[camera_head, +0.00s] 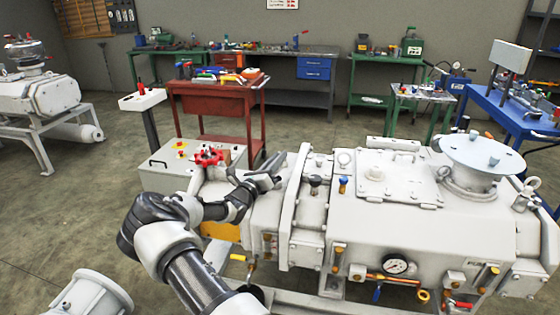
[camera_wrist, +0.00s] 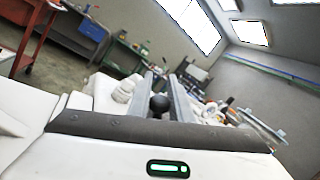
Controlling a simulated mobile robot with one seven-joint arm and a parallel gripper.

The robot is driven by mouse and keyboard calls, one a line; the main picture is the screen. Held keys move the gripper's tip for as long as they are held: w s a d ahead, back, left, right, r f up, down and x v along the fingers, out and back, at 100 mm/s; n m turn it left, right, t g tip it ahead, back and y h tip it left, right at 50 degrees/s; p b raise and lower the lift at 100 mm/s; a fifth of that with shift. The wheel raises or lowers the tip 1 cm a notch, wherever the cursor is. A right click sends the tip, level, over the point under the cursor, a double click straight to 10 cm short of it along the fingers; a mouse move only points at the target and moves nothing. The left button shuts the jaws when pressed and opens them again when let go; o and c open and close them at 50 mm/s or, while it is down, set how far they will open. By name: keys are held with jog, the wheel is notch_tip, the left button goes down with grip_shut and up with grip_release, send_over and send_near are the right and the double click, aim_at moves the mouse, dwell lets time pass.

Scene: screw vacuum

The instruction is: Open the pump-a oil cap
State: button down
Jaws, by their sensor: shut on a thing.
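The large pale-grey pump (camera_head: 455,215) fills the right of the head view. My gripper (camera_head: 272,172) is over its left end, with its fingers pointing to the right and away. In the wrist view, my gripper (camera_wrist: 168,92) is shut on a dark round knob (camera_wrist: 159,104), which looks like the oil cap. The fingers hide the knob in the head view, and I cannot tell whether it still sits on its port. A separate black-topped fitting (camera_head: 316,182) stands upright on the pump, to the right of my gripper.
A red handwheel (camera_head: 209,157) is left of my gripper. A blue-and-yellow fitting (camera_head: 343,185) and a flanged port (camera_head: 484,152) rise from the pump. A red cart (camera_head: 215,102) stands behind; the floor at left is open.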

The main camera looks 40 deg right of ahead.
jog(key=shift+w+a+r+n+t, duration=0.1)
jog(key=shift+w+a+n+t, duration=0.15)
jog(key=shift+n, duration=0.55)
jog(key=c, duration=1.6)
grip_release()
jog(key=shift+c, duration=0.2)
jog(key=v, duration=0.5)
jog(key=p+v, duration=0.1)
jog(key=v, duration=1.1)
jog(key=shift+a+f+p, duration=0.1)
jog(key=shift+f+p, duration=0.2)
jog(key=shift+p, duration=0.05)
